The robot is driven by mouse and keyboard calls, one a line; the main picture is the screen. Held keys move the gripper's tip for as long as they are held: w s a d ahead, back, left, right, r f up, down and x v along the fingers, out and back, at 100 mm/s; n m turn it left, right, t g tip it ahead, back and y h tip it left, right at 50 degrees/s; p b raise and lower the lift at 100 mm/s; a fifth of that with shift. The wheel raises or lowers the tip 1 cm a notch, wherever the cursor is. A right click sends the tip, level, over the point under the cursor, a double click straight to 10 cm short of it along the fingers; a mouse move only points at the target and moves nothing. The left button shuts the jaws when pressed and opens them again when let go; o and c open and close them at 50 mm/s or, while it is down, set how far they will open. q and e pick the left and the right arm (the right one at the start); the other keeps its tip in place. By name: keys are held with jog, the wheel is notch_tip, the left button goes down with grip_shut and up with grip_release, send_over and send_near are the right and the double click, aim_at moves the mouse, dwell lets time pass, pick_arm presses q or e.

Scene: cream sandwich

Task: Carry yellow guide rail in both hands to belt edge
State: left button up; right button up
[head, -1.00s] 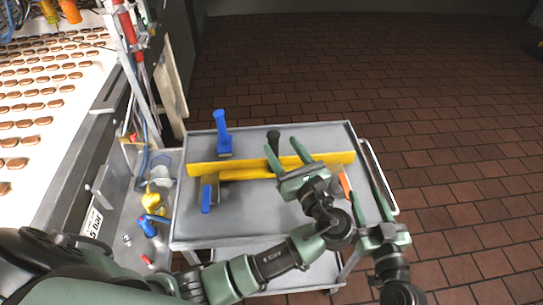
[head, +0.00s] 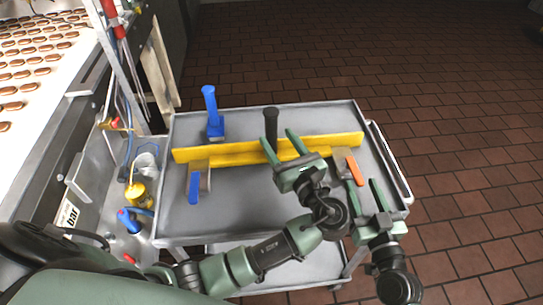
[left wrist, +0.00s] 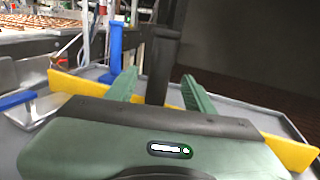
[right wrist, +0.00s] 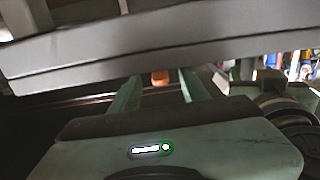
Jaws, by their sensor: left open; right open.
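The yellow guide rail (head: 225,155) lies lengthwise across the top of a grey cart. My left gripper (head: 280,138) is open and empty over the rail's middle, its fingers pointing to the far side. In the left wrist view the rail (left wrist: 285,150) passes behind both fingers (left wrist: 157,78), with a black handle (left wrist: 160,60) upright between them. My right gripper (head: 363,170) is open and empty at the cart's right side, near an orange handle (head: 355,170) and short of the rail's right end. The right wrist view shows its fingers (right wrist: 157,75) below a grey edge; the rail is not visible there.
Blue-handled tools (head: 212,108) (head: 194,185) stand and lie beside the rail. The cart (head: 250,215) has a raised rim and a push bar (head: 390,160). A conveyor belt (head: 35,120) with biscuits is at left, behind a metal post. Open tiled floor lies right.

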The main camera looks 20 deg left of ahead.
aim_at(266, 121)
pick_arm(q)
jog(key=shift+a, duration=0.1)
jog(key=shift+w+a, duration=0.15)
jog(key=shift+w, duration=0.1)
pick_arm(e)
jog(key=shift+w+a+r, duration=0.1)
jog(key=shift+w+a, duration=0.05)
jog(key=shift+w, duration=0.15)
pick_arm(q)
jog(key=x, duration=0.7)
jog(key=shift+a, duration=0.1)
pick_arm(e)
jog(key=x, duration=0.7)
pick_arm(q)
grip_shut()
pick_arm(e)
grip_shut()
